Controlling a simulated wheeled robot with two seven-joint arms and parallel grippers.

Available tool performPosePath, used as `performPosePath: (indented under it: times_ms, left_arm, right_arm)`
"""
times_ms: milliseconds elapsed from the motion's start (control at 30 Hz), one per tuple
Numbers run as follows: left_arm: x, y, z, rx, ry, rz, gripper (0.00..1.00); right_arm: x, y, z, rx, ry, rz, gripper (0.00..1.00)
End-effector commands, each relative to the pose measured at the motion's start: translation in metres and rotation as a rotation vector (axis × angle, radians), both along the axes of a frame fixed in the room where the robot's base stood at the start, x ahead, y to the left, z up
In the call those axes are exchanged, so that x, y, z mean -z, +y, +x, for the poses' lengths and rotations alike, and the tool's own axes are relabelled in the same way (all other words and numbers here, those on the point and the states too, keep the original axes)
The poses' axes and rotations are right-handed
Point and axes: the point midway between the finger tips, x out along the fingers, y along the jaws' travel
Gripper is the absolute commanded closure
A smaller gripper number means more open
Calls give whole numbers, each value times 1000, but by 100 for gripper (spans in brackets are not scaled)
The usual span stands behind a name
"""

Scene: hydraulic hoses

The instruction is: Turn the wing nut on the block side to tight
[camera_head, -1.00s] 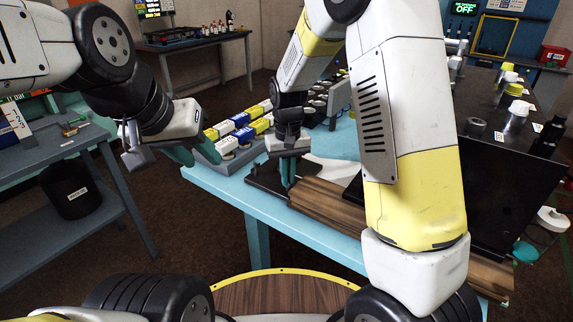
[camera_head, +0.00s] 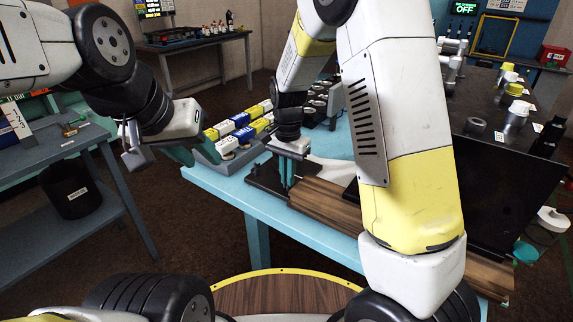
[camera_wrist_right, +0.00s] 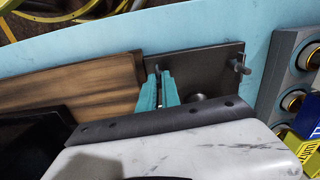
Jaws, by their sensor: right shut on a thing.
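A dark clamp plate (camera_head: 263,185) lies near the front edge of the blue table, and it also shows in the right wrist view (camera_wrist_right: 215,62). My right gripper (camera_head: 286,180) points down over the plate, right beside the wooden block (camera_head: 325,200). In the right wrist view its teal fingertips (camera_wrist_right: 160,72) are close together on a small part at the block's end, likely the block-side wing nut, mostly hidden between the fingers. A second wing nut (camera_wrist_right: 238,66) stands free at the plate's other end. My left gripper (camera_head: 180,155) hangs empty left of the table; its opening is unclear.
A grey rack with yellow, white and blue boxes (camera_head: 240,130) stands beside the plate. A black panel (camera_head: 505,190) and several bottles (camera_head: 515,112) are at the right. A small round knob (camera_wrist_right: 198,97) sits close to the fingers. The blue table edge (camera_head: 225,190) is clear.

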Motion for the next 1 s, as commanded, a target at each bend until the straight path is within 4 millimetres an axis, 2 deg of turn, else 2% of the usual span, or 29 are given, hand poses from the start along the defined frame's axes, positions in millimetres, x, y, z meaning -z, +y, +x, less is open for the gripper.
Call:
performPosePath:
  times_ms: [300, 700, 733, 767, 1000]
  left_arm:
    - [0, 0, 0, 0, 0, 0, 64]
    - [0, 0, 0, 0, 0, 0, 64]
    - [0, 0, 0, 0, 0, 0, 64]
    - [0, 0, 0, 0, 0, 0, 64]
    - [0, 0, 0, 0, 0, 0, 64]
  right_arm:
    - [-1, 1, 2, 73, -7, 1, 100]
    - [-1, 0, 2, 80, -7, 3, 100]
    - [-1, 0, 2, 79, -7, 3, 89]
    - [-1, 0, 2, 79, -6, 2, 84]
    - [-1, 0, 1, 78, -3, 1, 84]
